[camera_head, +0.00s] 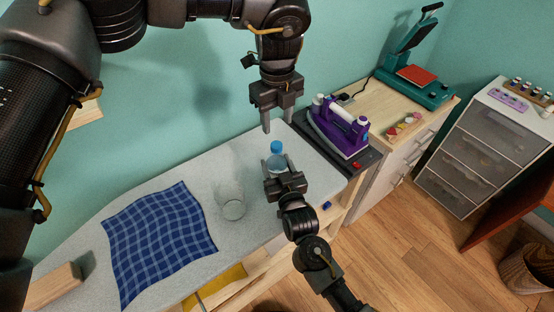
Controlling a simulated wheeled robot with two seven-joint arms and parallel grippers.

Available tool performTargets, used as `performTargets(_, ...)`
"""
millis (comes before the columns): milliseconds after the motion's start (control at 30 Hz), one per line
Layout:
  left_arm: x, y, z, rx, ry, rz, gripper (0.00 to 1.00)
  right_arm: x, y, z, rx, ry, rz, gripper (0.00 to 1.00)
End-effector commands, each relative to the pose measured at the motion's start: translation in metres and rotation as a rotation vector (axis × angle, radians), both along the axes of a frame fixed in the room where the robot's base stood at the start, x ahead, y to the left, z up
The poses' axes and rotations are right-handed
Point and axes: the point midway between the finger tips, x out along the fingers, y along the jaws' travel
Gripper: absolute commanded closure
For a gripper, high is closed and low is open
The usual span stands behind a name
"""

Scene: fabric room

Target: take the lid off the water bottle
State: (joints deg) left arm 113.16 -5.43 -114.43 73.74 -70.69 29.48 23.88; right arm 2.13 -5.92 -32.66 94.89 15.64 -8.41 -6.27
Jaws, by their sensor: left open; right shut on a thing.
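The water bottle (276,162) is small and clear and stands upright on the grey ironing board. Its blue lid (276,147) is on top. My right gripper (277,167) comes from the front and is shut on the bottle's body, below the lid. My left gripper (277,121) hangs from above with its fingers pointing down. It is open and empty, and in the picture it is just above the lid, apart from it. The bottle's lower part is partly hidden by my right gripper.
A clear glass (233,205) stands left of the bottle on the grey ironing board (165,178). A blue checked cloth (158,240) lies further left. A purple iron (338,128) rests at the board's right end. A small blue object (327,206) is near the front edge.

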Motion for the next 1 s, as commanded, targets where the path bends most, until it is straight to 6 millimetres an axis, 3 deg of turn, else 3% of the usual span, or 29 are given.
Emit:
performTargets(133,0.0004,0.0003,-0.0001,0.0,0.0,-0.145,0.54,-0.0005,-0.0008,-0.0029,-0.003,0.006,-0.001,1.0)
performTargets(267,0.0009,0.0005,-0.0001,0.001,0.001,-0.408,0.54,-0.0005,-0.0007,-0.0031,-0.003,0.006,-0.001,1.0)
performTargets(1000,0.0042,0.0016,-0.0001,-0.005,0.004,-2.277,0.54,-0.0007,-0.0006,-0.0042,-0.004,0.009,0.0,1.0)
